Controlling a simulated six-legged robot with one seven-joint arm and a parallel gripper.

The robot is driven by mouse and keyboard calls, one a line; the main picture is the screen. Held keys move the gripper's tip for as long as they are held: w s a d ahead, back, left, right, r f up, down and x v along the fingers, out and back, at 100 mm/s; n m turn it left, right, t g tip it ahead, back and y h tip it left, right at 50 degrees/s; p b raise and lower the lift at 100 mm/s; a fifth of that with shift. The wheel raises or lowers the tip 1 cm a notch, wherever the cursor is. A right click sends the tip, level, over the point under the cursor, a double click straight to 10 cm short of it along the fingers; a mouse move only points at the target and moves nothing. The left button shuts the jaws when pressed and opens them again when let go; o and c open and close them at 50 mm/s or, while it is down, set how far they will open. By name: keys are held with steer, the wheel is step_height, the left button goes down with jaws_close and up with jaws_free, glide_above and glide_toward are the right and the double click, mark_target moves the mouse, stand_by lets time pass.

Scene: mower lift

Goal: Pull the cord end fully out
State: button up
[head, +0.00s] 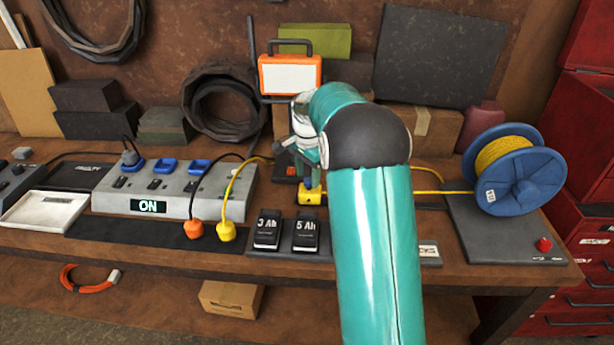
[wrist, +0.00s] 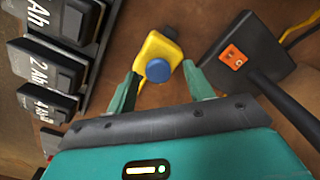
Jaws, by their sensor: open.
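A yellow block-like cord end (head: 312,197) lies on the workbench below my gripper. In the wrist view it shows as a yellow connector (wrist: 163,46) with a round blue face. A yellow cord (head: 428,192) runs on the bench from the blue reel (head: 545,172) toward it, partly hidden behind my arm. My gripper (head: 312,180) points down over the cord end. In the wrist view my gripper (wrist: 160,76) is open, with one finger on each side of the connector and visible gaps. Nothing is held.
A grey power strip (head: 170,203) with an "ON" display stands at left; orange (head: 193,229) and yellow (head: 226,232) plugs are in front. Battery packs (head: 267,230) stand close by. A black block with an orange switch (wrist: 234,57) is beside the connector. Red cabinets stand right.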

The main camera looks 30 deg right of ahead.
mark_target(306, 182)
step_height(306, 182, up, 13)
steer(key=shift+f, duration=0.15)
steer(key=shift+a, duration=0.1)
stand_by(0.4)
steer(key=s+a+r+n+t, duration=0.1)
steer(key=s+a+r+n, duration=0.3)
steer(key=s+a, duration=0.3)
steer(key=s+a+r+n+t, duration=0.2)
steer(key=s+a+r+n, duration=0.15)
steer(key=s, duration=0.55)
steer(key=s+a+f+n+t, duration=0.1)
steer(key=s+a+f+n, duration=0.2)
steer(key=s, duration=0.5)
steer(key=s+a+f+n+t, duration=0.1)
steer(key=s+a+f+n, duration=0.2)
steer(key=s, duration=0.5)
steer(key=shift+s+a+f+n+t, duration=0.3)
steer(key=shift+a+n, duration=0.35)
steer(key=shift+n, duration=0.2)
